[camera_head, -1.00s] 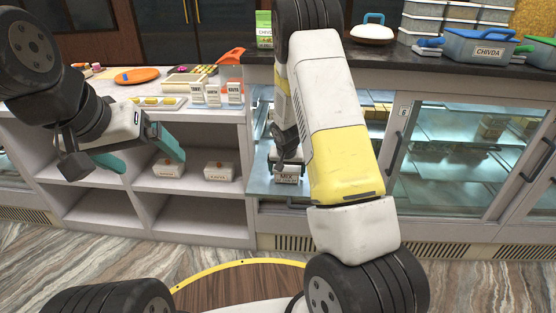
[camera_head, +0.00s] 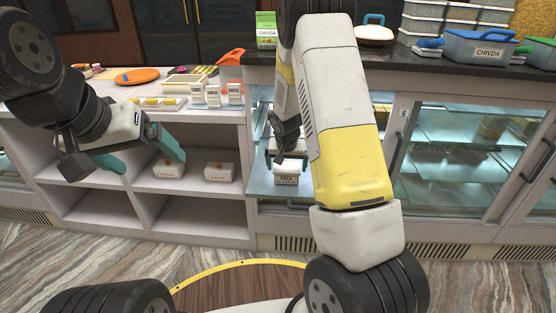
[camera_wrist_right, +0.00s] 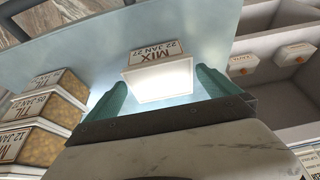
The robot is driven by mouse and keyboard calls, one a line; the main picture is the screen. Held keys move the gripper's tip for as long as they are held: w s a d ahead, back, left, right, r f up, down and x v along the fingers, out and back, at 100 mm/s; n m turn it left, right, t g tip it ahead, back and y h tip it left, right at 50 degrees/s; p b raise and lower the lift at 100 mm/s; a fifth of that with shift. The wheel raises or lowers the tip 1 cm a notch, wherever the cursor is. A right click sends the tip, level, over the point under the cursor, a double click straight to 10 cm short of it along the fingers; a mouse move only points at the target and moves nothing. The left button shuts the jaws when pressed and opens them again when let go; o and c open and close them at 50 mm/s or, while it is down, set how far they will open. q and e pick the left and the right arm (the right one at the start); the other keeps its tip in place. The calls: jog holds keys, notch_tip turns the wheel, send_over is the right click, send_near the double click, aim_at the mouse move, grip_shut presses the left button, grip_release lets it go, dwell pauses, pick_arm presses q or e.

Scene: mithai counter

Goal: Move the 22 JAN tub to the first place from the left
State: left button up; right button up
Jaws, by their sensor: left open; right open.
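The 22 JAN tub (camera_wrist_right: 158,78), a white-lidded box labelled MIX 22 JAN 27, shows in the right wrist view on the pale blue cabinet shelf. My right gripper (camera_wrist_right: 162,82) is open, its teal fingers on either side of the tub in the picture; I cannot tell whether they touch it. In the head view a white tub (camera_head: 288,171) stands at the front of the shelf, below my right gripper's dark body, whose fingertips I cannot make out. My left gripper (camera_head: 150,168) is open and empty in front of the open shelves.
White boxes (camera_head: 220,172) sit on the open shelving beside the cabinet. A glass door (camera_head: 470,160) covers the cabinet's right part. The counter above carries a blue CHIVDA crate (camera_head: 478,49).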

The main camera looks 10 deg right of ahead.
jog(key=s+a+r+n+y, duration=0.1)
jog(key=s+r, duration=0.6)
jog(key=r, duration=0.4)
jog(key=s+a+r+y, duration=0.1)
jog(key=s+r, duration=0.7)
jog(key=r, duration=0.3)
jog(key=s+r+n, duration=0.1)
jog(key=s+r, duration=0.1)
jog(key=s, duration=0.3)
jog(key=s+a+r+n+t+y, duration=0.1)
jog(key=s+r, duration=0.1)
jog(key=s, duration=0.4)
jog(key=s+a+r, duration=0.1)
jog(key=s+r, duration=0.2)
jog(key=s, duration=0.2)
jog(key=shift+s+a+n+t, duration=0.15)
jog(key=shift+s+n+t, duration=0.1)
jog(key=shift+n+t, duration=0.15)
jog(key=shift+w+r, duration=0.1)
